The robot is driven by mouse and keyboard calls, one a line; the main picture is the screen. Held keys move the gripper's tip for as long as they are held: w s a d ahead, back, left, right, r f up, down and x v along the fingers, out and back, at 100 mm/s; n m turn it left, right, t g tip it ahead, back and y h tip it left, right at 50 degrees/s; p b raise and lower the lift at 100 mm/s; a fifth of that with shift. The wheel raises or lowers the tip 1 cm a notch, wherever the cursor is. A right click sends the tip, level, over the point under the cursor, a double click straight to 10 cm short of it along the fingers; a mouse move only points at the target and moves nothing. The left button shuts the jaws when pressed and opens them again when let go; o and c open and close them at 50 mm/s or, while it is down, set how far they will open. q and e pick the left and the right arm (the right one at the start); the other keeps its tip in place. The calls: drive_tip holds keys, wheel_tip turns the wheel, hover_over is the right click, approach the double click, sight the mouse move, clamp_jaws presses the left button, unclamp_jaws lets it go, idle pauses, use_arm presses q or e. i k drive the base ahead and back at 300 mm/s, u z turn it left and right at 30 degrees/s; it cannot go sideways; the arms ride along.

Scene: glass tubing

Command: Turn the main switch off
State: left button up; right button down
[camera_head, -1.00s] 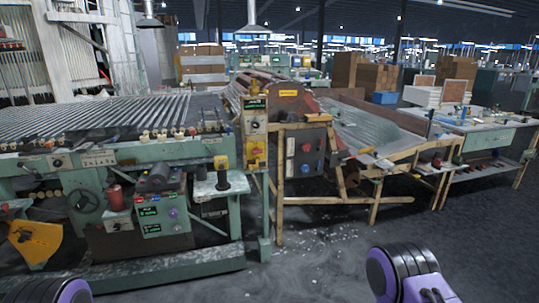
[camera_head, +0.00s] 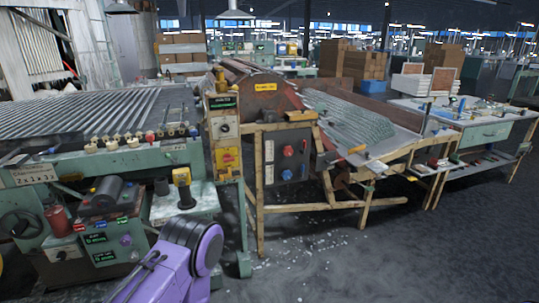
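A red rotary switch on a yellow plate (camera_head: 228,160) is on the green control post at the middle left, under a dark display and a dark round knob (camera_head: 224,128). To its right, a grey box (camera_head: 289,156) in a wooden frame carries a red knob (camera_head: 288,150) and a blue knob. No readable label shows which one is the main switch. A purple and black link of my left arm rises at the lower left, in front of the bench. Neither gripper shows, so their fingers cannot be judged.
A green roller bench (camera_head: 110,160) stands at left, with a small control box (camera_head: 108,240) and a yellow-topped spool (camera_head: 183,188) at its front. A wooden-legged sloped table (camera_head: 375,135) and a workbench (camera_head: 490,132) stand at right. Open floor (camera_head: 390,255) lies in front of them.

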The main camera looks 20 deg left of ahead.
sight(227, 157)
drive_tip(key=u, duration=0.2)
drive_tip(key=i, duration=0.9)
drive_tip(key=u, duration=0.55)
